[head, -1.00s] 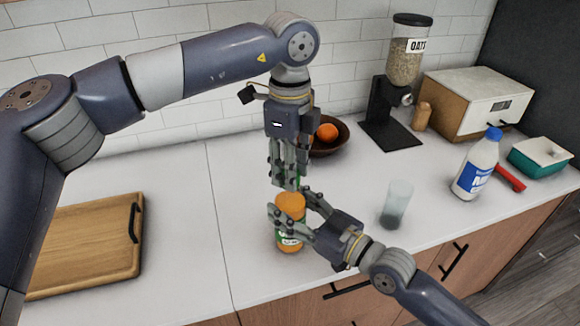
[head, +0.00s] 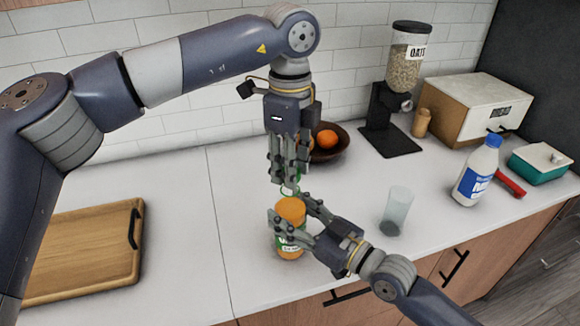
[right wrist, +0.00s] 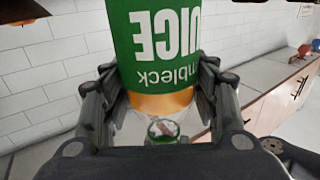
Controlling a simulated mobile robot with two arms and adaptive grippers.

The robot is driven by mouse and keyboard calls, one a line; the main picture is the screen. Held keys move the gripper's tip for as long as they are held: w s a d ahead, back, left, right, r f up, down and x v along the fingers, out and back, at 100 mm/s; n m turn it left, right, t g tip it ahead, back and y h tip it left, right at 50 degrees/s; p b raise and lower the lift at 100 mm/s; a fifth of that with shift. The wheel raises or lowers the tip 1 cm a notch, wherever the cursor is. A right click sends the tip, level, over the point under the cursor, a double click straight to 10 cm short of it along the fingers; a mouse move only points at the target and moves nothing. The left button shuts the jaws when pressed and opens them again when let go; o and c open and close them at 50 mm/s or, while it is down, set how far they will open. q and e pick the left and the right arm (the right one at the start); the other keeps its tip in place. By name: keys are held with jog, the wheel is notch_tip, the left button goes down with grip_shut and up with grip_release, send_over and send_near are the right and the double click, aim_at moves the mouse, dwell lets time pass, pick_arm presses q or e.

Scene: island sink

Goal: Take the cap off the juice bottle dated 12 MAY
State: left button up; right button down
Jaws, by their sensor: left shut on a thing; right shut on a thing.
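The juice bottle (head: 290,212) stands upright near the counter's front edge, with orange contents, a clear neck and a green label. Its label fills the upper middle of the right wrist view (right wrist: 165,50), with the lettering upside down. No date is readable. My right gripper (head: 290,232) is shut around the bottle's body from the right. My left gripper (head: 288,181) points down over the bottle and is shut on the green cap, which its fingers mostly hide. I cannot tell whether the cap still touches the neck.
A clear glass (head: 396,212) and a blue-capped milk bottle (head: 476,175) stand to the right. A bowl (head: 333,153) with oranges is behind my left gripper. A cutting board (head: 80,245) lies at left. The counter between board and bottle is clear.

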pick_arm(q)
jog(key=shift+r, duration=0.1)
jog(key=shift+r, duration=1.9)
pick_arm(e)
jog(key=c, duration=0.5)
grip_release()
